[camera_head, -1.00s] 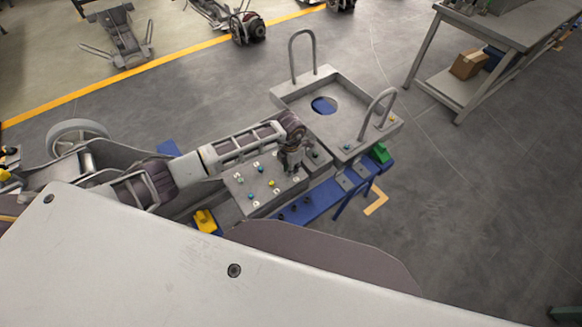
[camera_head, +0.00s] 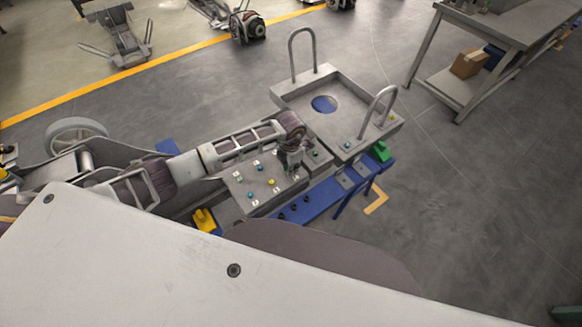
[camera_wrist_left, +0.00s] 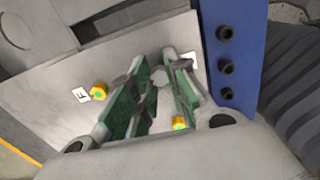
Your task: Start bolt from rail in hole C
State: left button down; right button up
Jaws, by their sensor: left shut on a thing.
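My left gripper (camera_head: 291,170) is over the right part of the grey plate (camera_head: 236,188), fingertips low near its surface. In the left wrist view its green-padded fingers (camera_wrist_left: 157,66) are shut on a grey hex-headed bolt (camera_wrist_left: 158,76). The bolt's lower end is hidden, so I cannot tell whether it is in a hole. A white label (camera_wrist_left: 188,60) lies just beside the fingertips, its letter unreadable; hole C cannot be made out. The blue rail (camera_head: 318,201) runs along the plate's near side with several black bolts (camera_wrist_left: 225,66). My right gripper is not in view.
Yellow bolts (camera_wrist_left: 98,89) and blue bolts (camera_head: 258,166) stand in the plate by white labels. A grey tray (camera_head: 350,98) with two upright handles is just beyond. A yellow block (camera_head: 204,220) and a green block (camera_head: 381,152) sit nearby.

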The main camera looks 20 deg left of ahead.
pick_arm(q)
jog(key=shift+f+m+b, duration=0.1)
jog(key=shift+m+b, duration=1.15)
jog(key=shift+m, duration=1.25)
jog(key=shift+f+m+b, duration=0.1)
jog(key=shift+m+b, duration=0.9)
jog(key=shift+m, duration=0.5)
jog(key=shift+s+m+b, duration=0.1)
jog(key=shift+m+b, duration=0.5)
jog(key=shift+m, duration=0.4)
